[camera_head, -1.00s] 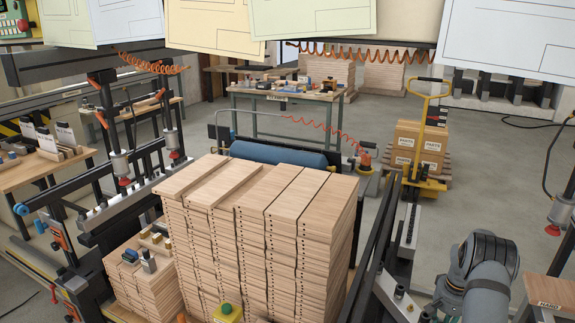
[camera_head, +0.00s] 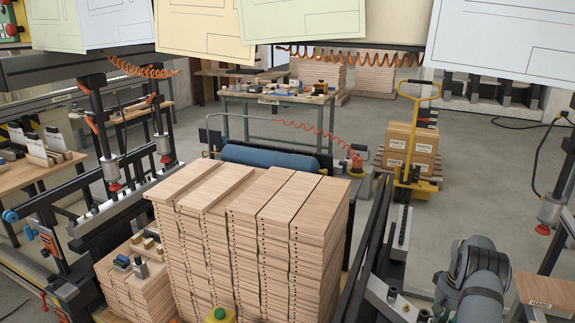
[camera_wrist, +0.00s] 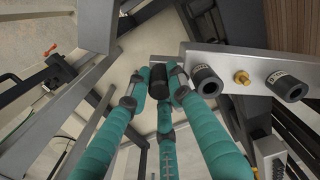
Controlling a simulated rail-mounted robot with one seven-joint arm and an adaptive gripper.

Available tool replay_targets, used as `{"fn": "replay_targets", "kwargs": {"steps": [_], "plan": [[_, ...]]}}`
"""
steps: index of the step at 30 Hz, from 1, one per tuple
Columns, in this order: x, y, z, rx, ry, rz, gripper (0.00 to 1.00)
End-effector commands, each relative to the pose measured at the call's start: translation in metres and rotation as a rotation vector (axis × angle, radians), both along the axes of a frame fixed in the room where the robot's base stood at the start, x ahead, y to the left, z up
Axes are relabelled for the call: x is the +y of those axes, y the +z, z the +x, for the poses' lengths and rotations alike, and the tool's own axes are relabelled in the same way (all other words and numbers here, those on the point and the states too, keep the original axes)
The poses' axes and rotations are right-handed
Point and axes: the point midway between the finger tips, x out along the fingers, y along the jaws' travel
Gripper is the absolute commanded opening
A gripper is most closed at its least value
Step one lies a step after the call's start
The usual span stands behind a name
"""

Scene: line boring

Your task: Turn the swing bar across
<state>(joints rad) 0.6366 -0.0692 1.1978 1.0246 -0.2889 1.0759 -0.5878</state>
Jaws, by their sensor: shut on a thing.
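In the wrist view, my gripper (camera_wrist: 160,78) has teal fingers closed around a small black cylindrical knob (camera_wrist: 158,82). The knob is beside the left end of a pale grey metal bar (camera_wrist: 240,64), which I take to be the swing bar. The fingers hide how the black knob joins the bar. In the head view, a pale bar (camera_head: 388,302) shows at the bottom beside my arm; my gripper is not clear there.
A tall stack of wooden boards (camera_head: 250,200) stands in front. Dark rails (camera_head: 368,235) run between it and my arm. A yellow pallet truck (camera_head: 408,140) with cartons stands behind. A hanging tool (camera_head: 550,210) and a small table (camera_head: 545,290) are at right. Grey floor lies open behind my arm.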

Motion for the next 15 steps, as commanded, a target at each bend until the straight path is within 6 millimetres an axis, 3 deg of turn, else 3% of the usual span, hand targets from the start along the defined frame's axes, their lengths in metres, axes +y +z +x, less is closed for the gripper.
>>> {"fn": "replay_targets", "kwargs": {"steps": [5, 15], "plan": [[-0.004, -0.001, -0.004, 0.007, -0.004, -0.001, 0.0], [-0.021, -0.003, 0.007, 0.003, 0.096, -0.004, 0.0]]}}
